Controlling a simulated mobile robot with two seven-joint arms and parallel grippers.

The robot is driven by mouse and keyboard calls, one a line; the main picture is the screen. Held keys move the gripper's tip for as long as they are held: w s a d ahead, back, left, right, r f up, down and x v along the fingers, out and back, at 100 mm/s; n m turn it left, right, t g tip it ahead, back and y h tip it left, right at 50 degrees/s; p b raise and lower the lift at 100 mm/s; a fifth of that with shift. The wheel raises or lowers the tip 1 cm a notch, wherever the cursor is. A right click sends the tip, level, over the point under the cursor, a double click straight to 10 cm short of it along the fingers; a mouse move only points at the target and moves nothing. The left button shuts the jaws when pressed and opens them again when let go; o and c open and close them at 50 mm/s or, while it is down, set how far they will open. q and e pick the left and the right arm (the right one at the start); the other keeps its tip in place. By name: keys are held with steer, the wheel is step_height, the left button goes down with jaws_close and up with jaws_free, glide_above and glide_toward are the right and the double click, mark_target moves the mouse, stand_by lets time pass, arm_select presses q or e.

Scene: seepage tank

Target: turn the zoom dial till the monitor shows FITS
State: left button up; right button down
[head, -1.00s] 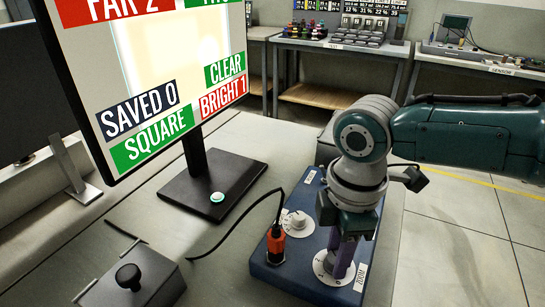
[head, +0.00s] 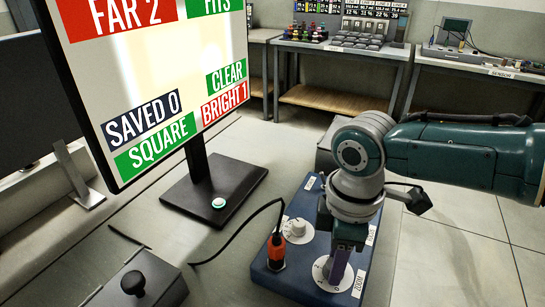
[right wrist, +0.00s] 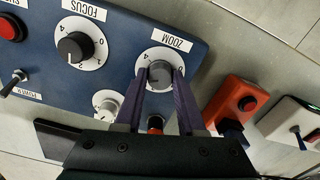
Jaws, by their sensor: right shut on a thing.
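The zoom dial (right wrist: 160,73) is a grey knob on a white scale plate under a ZOOM label in the right wrist view. My right gripper (right wrist: 162,84) is shut on the knob, one purple finger on each side. In the head view, the right gripper (head: 339,262) comes down on the blue panel (head: 262,283) and mostly hides the knob; its white scale plate (head: 322,272) shows beside the fingers. The monitor (head: 160,75) shows a green FITS label at the cut-off top edge, plus FAR 2, CLEAR, BRIGHT 1, SAVED 0 and SQUARE. My left gripper is not in view.
A pale knob (head: 297,228) and an orange plug (head: 276,252) with a black cable sit close to the right gripper. The focus dial (right wrist: 75,47) is on the same panel. A black-knobbed box (head: 140,285) stands at front left. Benches stand behind.

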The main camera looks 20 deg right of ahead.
steer(key=c, duration=0.5)
jaws_free()
step_height(320, 180, up, 10)
steer(key=p, duration=0.2)
